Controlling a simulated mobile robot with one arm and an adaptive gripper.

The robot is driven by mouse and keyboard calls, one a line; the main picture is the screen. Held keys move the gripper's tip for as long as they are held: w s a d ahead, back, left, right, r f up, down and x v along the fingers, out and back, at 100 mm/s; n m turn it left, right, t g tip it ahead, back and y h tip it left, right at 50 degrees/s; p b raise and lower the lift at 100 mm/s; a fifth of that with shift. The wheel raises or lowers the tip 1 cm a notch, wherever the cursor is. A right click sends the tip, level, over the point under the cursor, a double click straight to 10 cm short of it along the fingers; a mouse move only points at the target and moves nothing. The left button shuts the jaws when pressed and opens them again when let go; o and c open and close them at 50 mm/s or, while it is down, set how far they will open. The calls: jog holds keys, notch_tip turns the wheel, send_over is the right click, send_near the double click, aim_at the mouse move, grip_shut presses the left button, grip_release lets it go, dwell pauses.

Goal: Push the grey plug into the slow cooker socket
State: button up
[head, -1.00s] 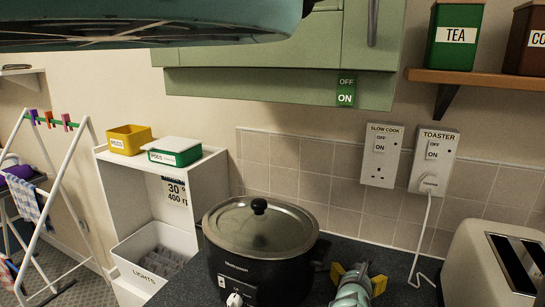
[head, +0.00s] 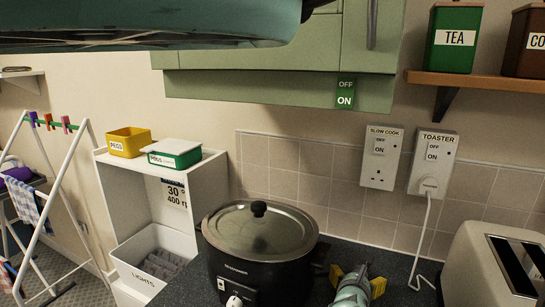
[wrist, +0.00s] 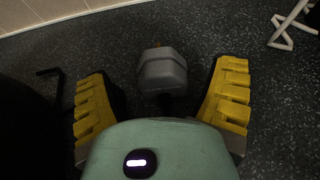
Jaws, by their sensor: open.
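The grey plug (wrist: 162,72) lies on the dark speckled worktop in the wrist view, with a brass-coloured pin showing at its far end. My gripper (wrist: 160,98) is open, its yellow fingers on either side of the plug with a gap at each side. In the head view my gripper (head: 357,279) is low over the worktop, right of the slow cooker; the plug is hidden there. The slow cooker socket (head: 380,174) is on the tiled wall, labelled SLOW COOK, with its holes empty and a switch above them.
The black slow cooker (head: 262,255) with a glass lid stands left of my gripper. A toaster socket (head: 432,160) right of the slow cooker socket holds a white plug, its cord (head: 427,230) hanging to the worktop. A cream toaster (head: 490,262) stands at right. Green cupboards (head: 270,95) hang above.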

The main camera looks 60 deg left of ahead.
jog(key=shift+c, duration=0.2)
jog(key=c, duration=1.4)
jog(key=shift+o, duration=0.2)
jog(key=shift+s+d+p, duration=0.3)
jog(key=shift+s+d, duration=0.25)
jog(key=shift+s, duration=0.3)
jog(key=shift+s+d+p, duration=0.35)
jog(key=shift+s+d, duration=0.15)
jog(key=shift+s, duration=0.3)
jog(key=shift+s+d+p, duration=0.3)
jog(key=shift+s+d, duration=0.25)
jog(key=shift+s, duration=0.3)
jog(key=shift+r, duration=0.15)
